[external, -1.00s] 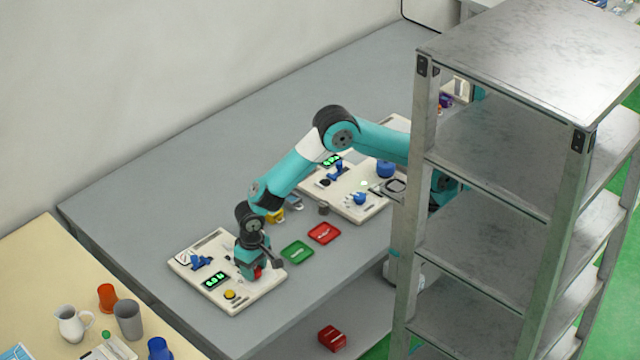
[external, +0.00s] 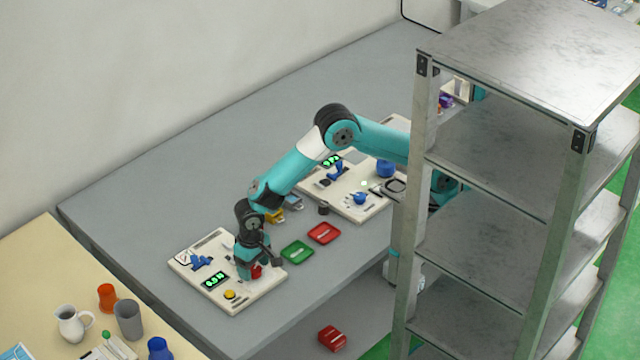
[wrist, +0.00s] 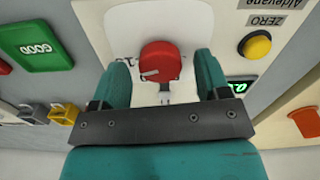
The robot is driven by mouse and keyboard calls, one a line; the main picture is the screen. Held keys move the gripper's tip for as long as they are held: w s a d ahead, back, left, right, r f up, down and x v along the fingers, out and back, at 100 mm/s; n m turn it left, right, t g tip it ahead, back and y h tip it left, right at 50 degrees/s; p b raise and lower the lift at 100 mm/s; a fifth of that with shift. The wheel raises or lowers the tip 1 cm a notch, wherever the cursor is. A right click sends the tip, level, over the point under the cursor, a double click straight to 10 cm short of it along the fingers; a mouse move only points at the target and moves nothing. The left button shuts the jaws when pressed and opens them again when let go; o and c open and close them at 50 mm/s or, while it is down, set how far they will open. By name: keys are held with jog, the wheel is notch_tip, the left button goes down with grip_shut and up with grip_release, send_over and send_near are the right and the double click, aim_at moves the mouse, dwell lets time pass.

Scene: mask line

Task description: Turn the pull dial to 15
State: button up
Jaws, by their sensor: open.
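The red dial (wrist: 160,62) stands on a white panel (external: 236,297) at the near left of the grey bench. It has a pale mark on its face. My gripper (wrist: 162,72) is open, with one teal finger on each side of the dial and a gap to each in the wrist view. In the external view my gripper (external: 253,268) hangs over the panel, and the red dial (external: 256,272) partly shows by its fingers. A green-lit display (external: 215,280) is on the same panel; its digits are too small to read surely.
A yellow button (external: 230,295) and a blue part (external: 201,262) are on the panel. A green tray (external: 297,252) and a red tray (external: 323,233) lie to the right. A second panel (external: 372,208) is farther back. A metal shelf (external: 520,150) stands at the right.

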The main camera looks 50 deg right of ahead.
aim_at(254, 269)
notch_tip(254, 269, up, 17)
jog(key=b, duration=0.1)
jog(key=shift+f, duration=0.1)
jog(key=w+d+r+n+y, duration=0.1)
jog(key=w+d+r, duration=0.1)
jog(key=d, duration=0.7)
jog(key=w+d+r+n+y, duration=0.1)
jog(key=d+r, duration=0.2)
jog(key=d, duration=0.5)
jog(key=s+d+f+n+y, duration=0.1)
jog(key=s+d, duration=0.4)
jog(key=d, duration=0.2)
jog(key=s+d+n+y, duration=0.1)
jog(key=s+d+n, duration=0.1)
jog(key=s+d, duration=0.3)
jog(key=d, duration=0.2)
jog(key=shift+d+f+n, duration=0.3)
jog(key=shift+f, duration=0.1)
